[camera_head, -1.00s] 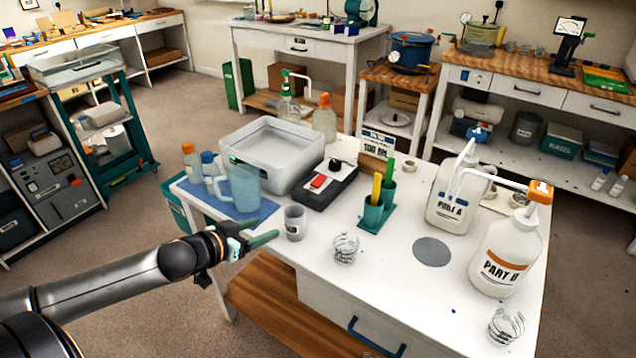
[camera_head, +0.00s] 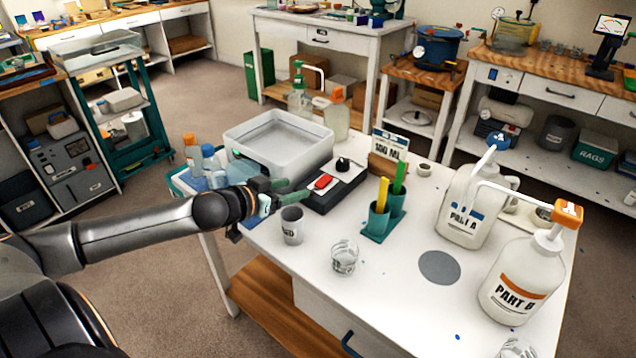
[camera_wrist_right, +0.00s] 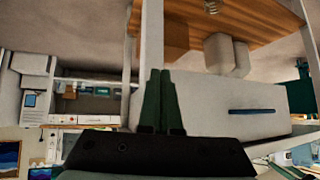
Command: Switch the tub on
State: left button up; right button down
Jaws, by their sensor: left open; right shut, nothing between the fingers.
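The tub (camera_head: 318,150) is a pale, rectangular, open-topped basin on the white table in the head view. A black control box (camera_head: 343,188) stands against its front right side, with a red rocker switch (camera_head: 322,182) and a black knob (camera_head: 342,164). My left gripper (camera_head: 289,192) is open, with green fingers pointing right at the left end of the control box. Its fingertips are close to the box, short of the red switch; I cannot tell if they touch it. My right gripper (camera_wrist_right: 162,100) shows only in the right wrist view, shut and empty.
A grey cup (camera_head: 291,226) stands just below the left fingers, and a clear cup (camera_head: 344,258) is nearer the front. A green holder (camera_head: 377,224) with sticks is right of the box. Bottles (camera_head: 209,160) stand behind my left gripper. Large pump bottles (camera_head: 515,280) are at right.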

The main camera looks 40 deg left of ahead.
aim_at(323, 180)
pick_arm(q)
jog(key=shift+x, duration=5.2)
grip_shut()
